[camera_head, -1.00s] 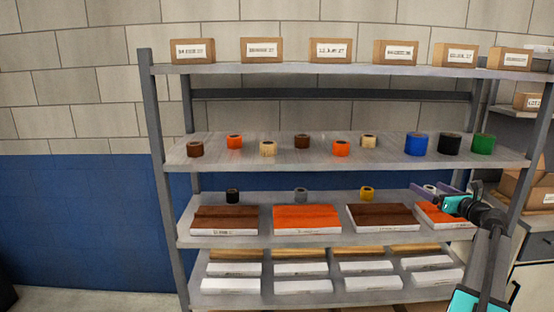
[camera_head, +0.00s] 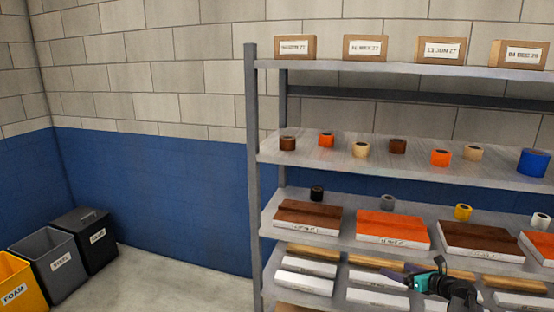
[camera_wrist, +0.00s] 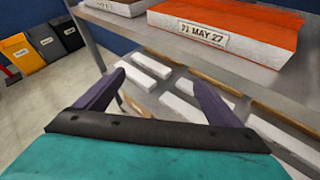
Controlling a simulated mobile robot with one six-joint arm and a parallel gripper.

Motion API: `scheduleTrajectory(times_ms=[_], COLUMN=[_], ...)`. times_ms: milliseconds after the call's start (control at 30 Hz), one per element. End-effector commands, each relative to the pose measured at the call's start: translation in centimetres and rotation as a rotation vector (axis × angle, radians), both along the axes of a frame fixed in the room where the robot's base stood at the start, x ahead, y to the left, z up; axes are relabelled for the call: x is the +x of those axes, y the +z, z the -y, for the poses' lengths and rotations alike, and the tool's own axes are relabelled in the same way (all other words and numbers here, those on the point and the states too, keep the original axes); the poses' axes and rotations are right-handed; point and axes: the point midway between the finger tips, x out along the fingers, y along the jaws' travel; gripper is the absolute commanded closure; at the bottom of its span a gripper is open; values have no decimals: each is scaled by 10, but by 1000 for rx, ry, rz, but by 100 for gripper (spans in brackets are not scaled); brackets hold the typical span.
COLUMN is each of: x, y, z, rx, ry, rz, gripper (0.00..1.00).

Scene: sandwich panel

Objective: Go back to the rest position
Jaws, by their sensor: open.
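My gripper (camera_head: 408,272) shows at the bottom right of the head view, in front of the lower shelves of the rack. Its teal and black wrist is clear there, and its fingers are small and dark. In the wrist view my gripper (camera_wrist: 157,95) has its two purple fingers spread wide apart with nothing between them. White boxes (camera_wrist: 158,68) on the bottom shelf show beyond the fingers. An orange-topped panel stack (camera_wrist: 225,32) labelled "11 MAY 27" lies on the shelf above.
The grey rack (camera_head: 252,180) holds cartons (camera_head: 295,48), tape rolls (camera_head: 361,150) and panel stacks (camera_head: 392,228). At the left stand a yellow FOAM bin (camera_head: 14,285), a grey STEEL bin (camera_head: 48,262) and a dark bin (camera_head: 86,240). The floor (camera_head: 170,280) between bins and rack is clear.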

Motion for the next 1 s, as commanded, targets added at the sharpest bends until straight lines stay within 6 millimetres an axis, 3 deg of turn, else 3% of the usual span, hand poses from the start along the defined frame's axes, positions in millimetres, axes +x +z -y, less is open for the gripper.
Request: scheduleTrajectory(times_ms=[33,100,267,467,767,1000], x=[-2,-5,-17,-47,-120,-202], y=[-18,-40,-90,-151,-237,-299], z=[-24,-51,-112,-186,-285,-346], rx=[-10,-30,-87,-172,-328,-475], ry=[35,81,196,360,655,952], rz=[-21,-47,-104,-167,-239,-270], gripper=[12,12,12,12,12,12])
